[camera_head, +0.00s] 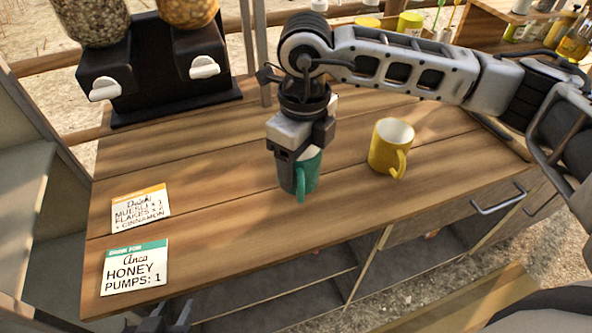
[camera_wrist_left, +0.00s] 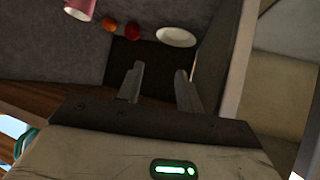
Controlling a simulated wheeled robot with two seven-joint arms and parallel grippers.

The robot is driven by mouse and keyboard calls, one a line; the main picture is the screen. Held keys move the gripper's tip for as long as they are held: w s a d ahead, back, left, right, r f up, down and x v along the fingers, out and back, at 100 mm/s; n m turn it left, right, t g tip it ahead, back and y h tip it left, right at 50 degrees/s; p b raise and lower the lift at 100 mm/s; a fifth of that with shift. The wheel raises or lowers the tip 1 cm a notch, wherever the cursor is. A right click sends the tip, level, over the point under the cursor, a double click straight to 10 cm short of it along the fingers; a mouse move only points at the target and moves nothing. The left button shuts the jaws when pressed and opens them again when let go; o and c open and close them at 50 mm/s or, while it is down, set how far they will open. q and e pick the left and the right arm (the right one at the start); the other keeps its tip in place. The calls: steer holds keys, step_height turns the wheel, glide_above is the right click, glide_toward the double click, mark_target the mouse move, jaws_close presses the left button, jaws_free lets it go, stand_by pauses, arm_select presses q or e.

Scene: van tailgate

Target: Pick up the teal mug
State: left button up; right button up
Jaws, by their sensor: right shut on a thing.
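The teal mug (camera_head: 311,170) is near the middle of the wooden counter in the head view. My right gripper (camera_head: 297,172) comes down over it from above and is shut on it, hiding much of its rim and left side. The mug looks upright, with its handle facing the near side; I cannot tell whether its base touches the counter. My left gripper (camera_head: 168,319) is low at the counter's front edge, partly cut off by the frame. In the left wrist view its two fingers (camera_wrist_left: 160,75) stand apart with nothing between them.
A yellow mug (camera_head: 388,150) stands right of the teal mug. Two order cards (camera_head: 141,208) (camera_head: 135,268) lie at the left. A dark dispenser stand (camera_head: 150,75) is behind them. Below the counter (camera_head: 225,215) are open shelves; a pink mug (camera_wrist_left: 80,8) shows in the left wrist view.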

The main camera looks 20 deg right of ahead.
steer(key=s+d+r+b, duration=0.2)
steer(key=s+d+r, duration=0.5)
steer(key=s+r, duration=0.3)
steer(key=w+f+n, duration=0.2)
steer(key=f+n, duration=0.1)
steer(key=n, duration=0.5)
steer(key=w+f+n, duration=0.3)
steer(key=f+n, duration=0.1)
steer(key=n, duration=0.5)
steer(key=w+a+f+n, duration=0.1)
steer(key=f+n, duration=0.3)
steer(key=n, duration=0.5)
steer(key=shift+w+a+f, duration=0.1)
steer(key=shift+w, duration=0.7)
steer(key=shift+w+f+n, duration=0.15)
steer(key=shift+f+n, duration=0.1)
steer(key=shift+n, duration=0.4)
steer(key=shift+w+f+n, duration=0.1)
steer(key=shift+f+n, duration=0.1)
steer(key=shift+n, duration=0.45)
